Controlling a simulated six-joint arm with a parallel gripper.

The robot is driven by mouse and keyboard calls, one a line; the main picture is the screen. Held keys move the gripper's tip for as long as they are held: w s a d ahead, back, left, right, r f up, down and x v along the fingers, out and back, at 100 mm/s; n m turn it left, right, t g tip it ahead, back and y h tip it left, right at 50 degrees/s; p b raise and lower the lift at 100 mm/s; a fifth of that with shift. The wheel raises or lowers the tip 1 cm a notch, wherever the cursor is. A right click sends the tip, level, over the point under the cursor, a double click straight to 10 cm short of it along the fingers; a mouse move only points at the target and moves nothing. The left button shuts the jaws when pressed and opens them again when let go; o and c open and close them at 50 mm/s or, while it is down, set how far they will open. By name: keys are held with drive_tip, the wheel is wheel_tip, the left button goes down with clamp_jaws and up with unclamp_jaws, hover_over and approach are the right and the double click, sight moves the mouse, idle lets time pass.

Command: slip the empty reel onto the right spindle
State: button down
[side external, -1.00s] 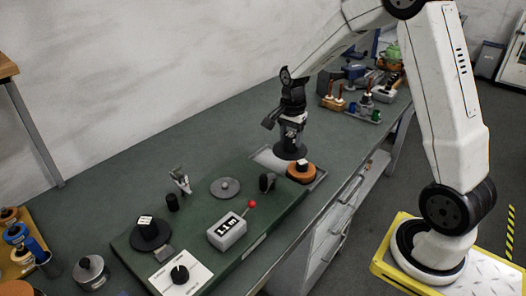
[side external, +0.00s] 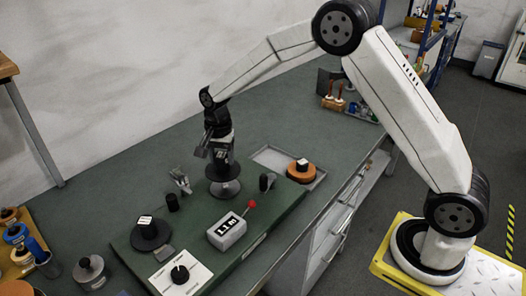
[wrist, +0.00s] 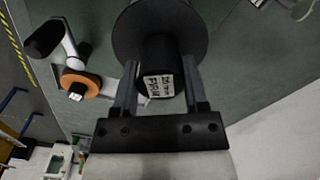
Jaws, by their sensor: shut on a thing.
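My gripper (side external: 221,154) is shut on the hub of the empty black reel (side external: 222,171). In the wrist view, my gripper (wrist: 159,82) has one finger on each side of the labelled hub, and the dark flange of the reel (wrist: 140,30) spreads beyond it. In the side view the reel is upright, over the right spindle's grey disc (side external: 225,191), whose near rim shows below it. The spindle's post is hidden, so I cannot tell whether the reel is around it or just above it.
A black reel (side external: 149,236) sits on the green board's left side. A grey counter box with a red-knobbed lever (side external: 228,231) and a dark upright piece (side external: 267,182) stand near the right spindle. A copper-orange roll (side external: 302,173) lies in the tray (side external: 268,154) behind.

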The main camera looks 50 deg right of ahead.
sight(222, 155)
drive_tip(key=shift+f, duration=0.1)
drive_tip(key=shift+f, duration=1.5)
drive_tip(key=shift+f, duration=1.35)
idle(0.9)
unclamp_jaws()
drive_tip(key=shift+r, duration=1.15)
idle(1.5)
drive_tip(key=shift+r, duration=3.35)
